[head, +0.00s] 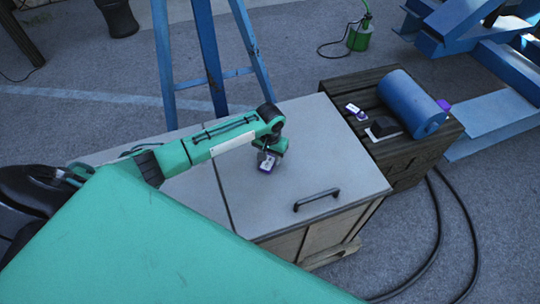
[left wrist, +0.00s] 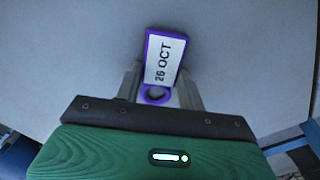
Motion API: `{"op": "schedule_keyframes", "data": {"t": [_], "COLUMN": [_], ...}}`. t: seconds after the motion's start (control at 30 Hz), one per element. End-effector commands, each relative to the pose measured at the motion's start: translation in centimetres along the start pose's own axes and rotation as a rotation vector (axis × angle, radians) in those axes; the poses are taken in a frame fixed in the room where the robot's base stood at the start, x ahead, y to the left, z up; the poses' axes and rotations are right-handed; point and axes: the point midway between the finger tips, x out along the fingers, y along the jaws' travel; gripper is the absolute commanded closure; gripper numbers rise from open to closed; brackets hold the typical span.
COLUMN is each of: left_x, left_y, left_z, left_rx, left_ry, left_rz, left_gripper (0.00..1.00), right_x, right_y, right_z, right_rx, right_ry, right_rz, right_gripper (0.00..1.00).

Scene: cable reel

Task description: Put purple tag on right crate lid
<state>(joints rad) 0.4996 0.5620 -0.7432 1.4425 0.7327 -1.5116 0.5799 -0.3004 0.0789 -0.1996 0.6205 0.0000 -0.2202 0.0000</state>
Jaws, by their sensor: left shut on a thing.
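My left gripper (head: 268,157) is shut on a purple tag (head: 266,165) over the right crate lid (head: 310,130). The tag has a white label reading "26 OCT" in the left wrist view (left wrist: 163,60), and its ring end lies between the fingers (left wrist: 158,93). The right crate lid is a grey flat panel with a dark handle (head: 317,199) near its front edge. I cannot tell whether the tag touches the lid. My right gripper is not in view.
Left of a seam lies another grey lid (head: 185,192), partly under my arm. Blue trestle legs (head: 208,55) stand behind. A black cable lies on the floor.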

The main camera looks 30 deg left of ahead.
Motion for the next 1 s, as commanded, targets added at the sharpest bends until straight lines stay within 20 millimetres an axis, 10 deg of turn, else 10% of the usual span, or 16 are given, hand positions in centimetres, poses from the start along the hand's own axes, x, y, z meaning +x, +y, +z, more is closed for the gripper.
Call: {"op": "schedule_keyframes", "data": {"t": [0.13, 0.47, 1.0], "left_x": [0.0, -0.3, -10.2], "left_y": [0.0, 0.0, 0.0], "left_z": [0.0, 0.0, -0.1], "left_rx": [0.000, 0.000, 0.000], "left_ry": [0.000, 0.001, 0.002], "left_rz": [0.000, 0.000, 0.002], "left_gripper": [0.39, 0.39, 0.39], "right_x": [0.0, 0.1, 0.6], "right_y": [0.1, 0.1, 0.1], "right_z": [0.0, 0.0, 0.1], "right_rx": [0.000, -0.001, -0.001], "right_ry": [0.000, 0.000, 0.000], "right_rz": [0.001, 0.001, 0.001], "right_gripper": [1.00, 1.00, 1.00]}}
